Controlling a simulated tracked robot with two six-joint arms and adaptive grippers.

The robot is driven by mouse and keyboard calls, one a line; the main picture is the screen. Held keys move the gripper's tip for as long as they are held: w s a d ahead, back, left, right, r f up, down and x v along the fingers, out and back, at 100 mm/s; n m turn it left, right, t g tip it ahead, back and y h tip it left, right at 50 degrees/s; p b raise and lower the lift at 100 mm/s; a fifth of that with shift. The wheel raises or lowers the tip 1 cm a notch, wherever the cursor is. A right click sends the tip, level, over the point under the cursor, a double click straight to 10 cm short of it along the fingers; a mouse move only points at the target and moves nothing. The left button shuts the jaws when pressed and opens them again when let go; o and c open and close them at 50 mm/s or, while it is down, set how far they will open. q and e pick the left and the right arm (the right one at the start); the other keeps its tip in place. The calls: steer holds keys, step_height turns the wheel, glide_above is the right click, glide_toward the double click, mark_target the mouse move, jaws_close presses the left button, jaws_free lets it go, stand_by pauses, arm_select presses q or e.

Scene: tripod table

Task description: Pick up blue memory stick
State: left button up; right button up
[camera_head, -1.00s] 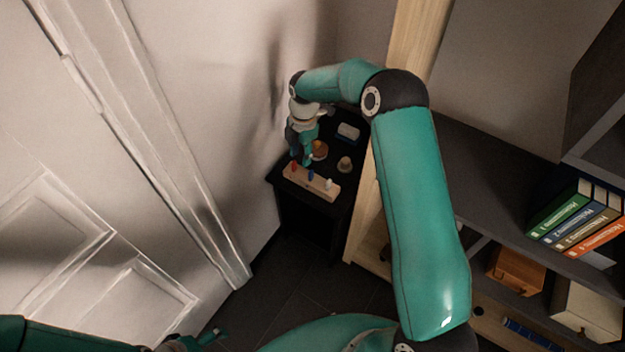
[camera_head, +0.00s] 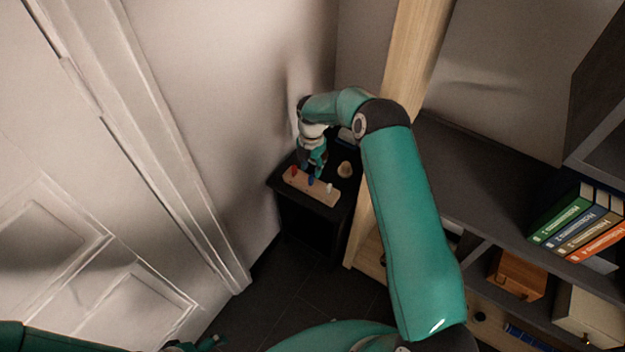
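A light wooden block (camera_head: 322,193) lies near the front edge of the small black table (camera_head: 346,208). It carries a red, a blue and a white stick in a row. The blue memory stick (camera_head: 311,181) is in the middle. My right gripper (camera_head: 311,174) points down at the blue stick from above and behind it. Its fingers are small and overlap the stick, so I cannot tell whether they touch it or are closed. My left gripper (camera_head: 207,343) is at the bottom edge, far from the table, small and partly cut off.
A small tan round object (camera_head: 345,169) stands on the table right of my gripper. A grey object (camera_head: 345,134) behind is mostly hidden by my arm. A wooden post and shelf with books (camera_head: 582,222) are on the right, a white wall on the left.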

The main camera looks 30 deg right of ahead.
mark_target(311, 175)
steer(key=shift+a+f+p, duration=0.15)
steer(key=shift+f+p, duration=0.25)
steer(key=shift+f, duration=2.2)
jaws_close()
